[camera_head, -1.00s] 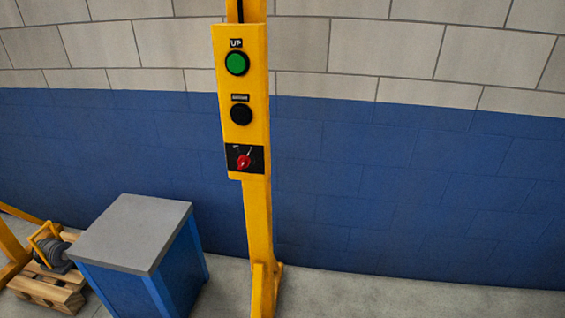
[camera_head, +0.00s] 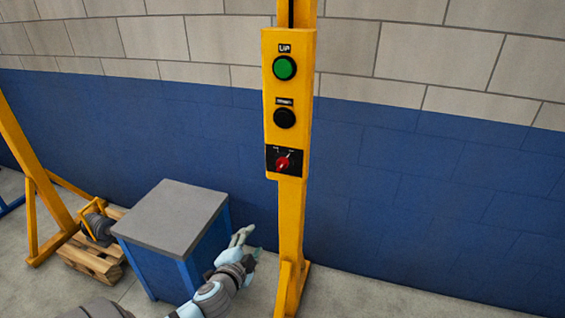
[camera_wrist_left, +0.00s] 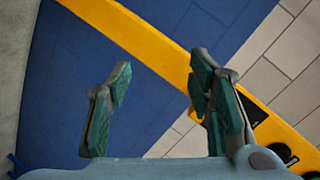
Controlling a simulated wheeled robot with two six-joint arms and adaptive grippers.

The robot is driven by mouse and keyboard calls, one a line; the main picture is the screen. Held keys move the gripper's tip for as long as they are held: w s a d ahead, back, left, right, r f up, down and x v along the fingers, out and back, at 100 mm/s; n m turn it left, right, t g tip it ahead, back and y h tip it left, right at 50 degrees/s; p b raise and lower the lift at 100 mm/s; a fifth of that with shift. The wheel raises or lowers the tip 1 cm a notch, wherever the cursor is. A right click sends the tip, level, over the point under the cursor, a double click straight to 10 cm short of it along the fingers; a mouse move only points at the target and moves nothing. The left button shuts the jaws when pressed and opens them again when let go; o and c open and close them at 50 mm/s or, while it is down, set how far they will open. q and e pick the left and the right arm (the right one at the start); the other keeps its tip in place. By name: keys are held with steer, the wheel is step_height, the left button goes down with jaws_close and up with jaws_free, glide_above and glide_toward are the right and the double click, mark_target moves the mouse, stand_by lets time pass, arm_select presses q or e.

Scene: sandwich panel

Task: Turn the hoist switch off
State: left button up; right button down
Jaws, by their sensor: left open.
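The hoist switch is a red rotary knob (camera_head: 283,163) on a black plate, low on a yellow control panel (camera_head: 300,95) fixed to a yellow post. A green UP button (camera_head: 284,68) and a black button (camera_head: 284,117) sit above it. My left gripper (camera_head: 244,236) is below and left of the switch, apart from it, with nothing between its fingers. In the left wrist view my left gripper (camera_wrist_left: 160,88) has its fingers spread wide. The panel's edge (camera_wrist_left: 290,132) shows behind the right finger there, and that finger hides part of it. My right gripper is not in view.
A blue cabinet with a grey top (camera_head: 172,215) stands left of the post, near my left arm. A winch on a wooden pallet (camera_head: 95,262) and a yellow frame (camera_head: 32,190) are further left. The floor right of the post is clear.

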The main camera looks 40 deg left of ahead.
mark_target(280, 168)
arm_select(q)
steer(key=d+r+m+t, duration=0.1)
steer(key=d+r+t, duration=0.1)
steer(key=r, duration=0.6)
steer(key=d+r+t, duration=0.2)
steer(key=r, duration=0.7)
steer(key=x, duration=0.9)
steer(key=p+x, duration=0.1)
steer(key=x, duration=0.4)
steer(key=shift+w+a+f, duration=0.1)
steer(key=shift+w+f, duration=0.05)
steer(key=shift+f, duration=0.15)
steer(key=shift+w+a, duration=0.1)
steer(key=shift+w, duration=0.25)
jaws_close()
